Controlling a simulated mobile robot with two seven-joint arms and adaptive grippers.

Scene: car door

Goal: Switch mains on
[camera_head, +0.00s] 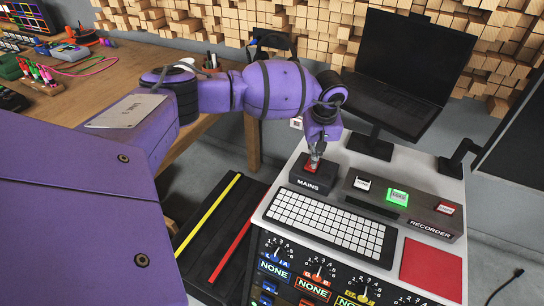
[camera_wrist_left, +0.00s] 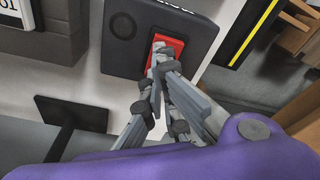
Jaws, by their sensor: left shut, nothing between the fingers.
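The mains switch box (camera_head: 310,181) is a dark box labelled MAINS on the white console top, with a red rocker switch (camera_head: 312,167) on it. My left gripper (camera_head: 316,155) is shut and empty, with its fingertips right at the red switch from above. In the left wrist view the shut fingertips (camera_wrist_left: 160,50) overlap the red switch (camera_wrist_left: 172,50) on the dark mains box (camera_wrist_left: 118,45). I cannot tell whether they press it or which way the rocker is tilted. My right gripper is not in view.
A recorder box (camera_head: 400,206) with white, green and red buttons stands right of the mains box. A white keyboard (camera_head: 330,222) lies in front, a red pad (camera_head: 430,268) to its right. A wooden workbench (camera_head: 130,62) is at the left.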

